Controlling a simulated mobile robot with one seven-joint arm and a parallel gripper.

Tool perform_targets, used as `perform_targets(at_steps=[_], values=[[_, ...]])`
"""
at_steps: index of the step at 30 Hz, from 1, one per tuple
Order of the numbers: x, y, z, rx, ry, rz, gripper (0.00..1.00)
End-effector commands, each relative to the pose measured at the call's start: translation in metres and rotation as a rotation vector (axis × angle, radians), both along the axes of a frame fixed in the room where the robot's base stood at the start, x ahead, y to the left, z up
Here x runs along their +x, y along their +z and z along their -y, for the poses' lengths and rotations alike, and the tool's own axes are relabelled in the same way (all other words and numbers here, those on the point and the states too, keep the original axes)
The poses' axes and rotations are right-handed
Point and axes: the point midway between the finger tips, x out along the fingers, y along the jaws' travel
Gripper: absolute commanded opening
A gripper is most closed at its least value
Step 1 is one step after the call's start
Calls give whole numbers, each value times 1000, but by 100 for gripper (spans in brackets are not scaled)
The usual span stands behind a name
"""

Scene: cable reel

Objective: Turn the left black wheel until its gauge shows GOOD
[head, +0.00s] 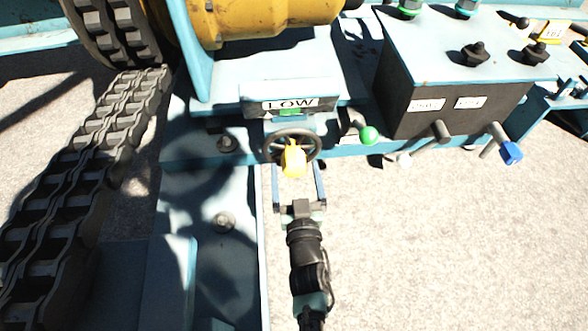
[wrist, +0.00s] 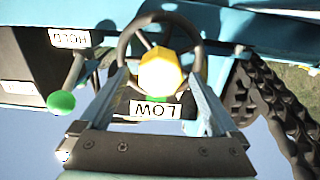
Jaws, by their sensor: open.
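The black wheel (head: 267,148) sits below a gauge sign (head: 290,103) that reads LOW, with a green patch just under the word. A yellow knob (head: 294,160) stands at the front of the wheel. In the wrist view the wheel (wrist: 160,17) and the knob (wrist: 162,73) are near, and the LOW sign (wrist: 157,110) appears upside down. My gripper (head: 297,170) is open, its two fingers on either side of the yellow knob in both views. I cannot tell whether the fingers touch the wheel rim. Nothing is held.
A green-tipped lever (head: 368,135) stands close to the right of the wheel. A dark control box (head: 440,95) with knobs and a blue-tipped lever (head: 511,153) is farther right. A heavy chain track (head: 75,190) runs at the left. The floor at lower right is clear.

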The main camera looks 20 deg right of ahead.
Motion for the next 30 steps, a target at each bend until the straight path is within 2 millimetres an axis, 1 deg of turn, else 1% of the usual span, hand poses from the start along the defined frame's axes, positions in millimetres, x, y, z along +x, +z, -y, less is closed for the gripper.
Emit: perform_targets(at_steps=[1,6,10,18,20,24,29,30], values=[[7,-4,2,-2,1,4,97],[21,-2,6,-1,1,2,97],[25,-1,7,1,1,1,97],[26,0,7,1,0,0,97],[26,0,7,1,0,0,88],[26,0,7,1,1,0,63],[26,0,7,1,1,0,34],[26,0,7,1,1,0,27]])
